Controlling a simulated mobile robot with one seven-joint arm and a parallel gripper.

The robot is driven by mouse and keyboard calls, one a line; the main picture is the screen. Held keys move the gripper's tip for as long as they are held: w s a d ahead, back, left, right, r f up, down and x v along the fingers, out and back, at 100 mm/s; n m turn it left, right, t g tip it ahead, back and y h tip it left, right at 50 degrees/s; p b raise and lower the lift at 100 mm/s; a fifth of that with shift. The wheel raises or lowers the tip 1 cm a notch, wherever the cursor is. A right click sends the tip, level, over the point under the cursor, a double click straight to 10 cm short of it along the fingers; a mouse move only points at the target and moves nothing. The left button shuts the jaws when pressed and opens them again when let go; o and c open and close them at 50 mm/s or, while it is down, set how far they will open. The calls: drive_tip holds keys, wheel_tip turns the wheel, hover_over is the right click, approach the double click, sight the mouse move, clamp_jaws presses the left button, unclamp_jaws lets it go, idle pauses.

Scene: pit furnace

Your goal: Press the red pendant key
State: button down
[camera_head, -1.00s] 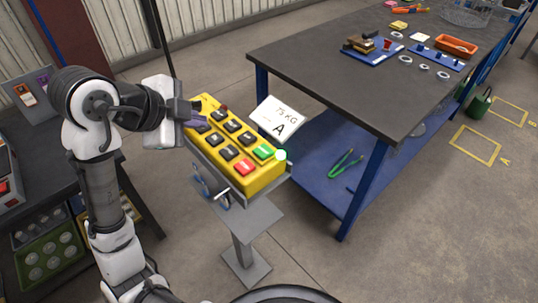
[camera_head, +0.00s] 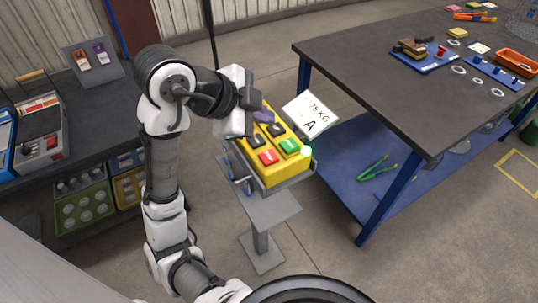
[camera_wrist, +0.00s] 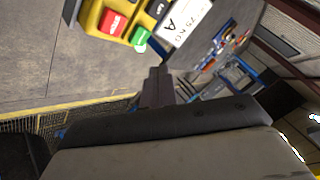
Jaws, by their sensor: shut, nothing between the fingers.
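The yellow pendant (camera_head: 290,174) rests on a grey stand, with black keys and a red and a green key showing. The red key (camera_head: 268,157) is at the near left of the pendant, beside the green key (camera_head: 290,147). In the wrist view the red key (camera_wrist: 112,22) is at the upper left and the green key (camera_wrist: 140,38) is right of it. My gripper (camera_head: 266,117) is over the far part of the pendant, hiding some black keys. Its shut fingers also show in the wrist view (camera_wrist: 157,75), apart from the red key.
A white card (camera_head: 312,114) marked "75 KG A" stands right of the pendant. A dark-topped workbench (camera_head: 375,90) with blue legs is at the right. A bench (camera_head: 105,100) with equipment is at the left. A pole rises behind the pendant.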

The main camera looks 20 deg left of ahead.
sight(264, 158)
wheel_tip(264, 158, down, 8)
drive_tip(key=b, duration=0.6)
drive_tip(key=shift+f, duration=0.2)
drive_tip(key=shift+b, duration=0.35)
idle(1.2)
drive_tip(key=shift+f+b, duration=0.35)
drive_tip(key=shift+f, duration=0.05)
drive_tip(key=shift+f+b, duration=0.45)
idle(0.6)
drive_tip(key=shift+r, duration=0.1)
drive_tip(key=shift+r+p, duration=0.7)
drive_tip(key=shift+r, duration=0.1)
drive_tip(key=shift+r+p, duration=1.9)
drive_tip(key=shift+r, duration=0.6)
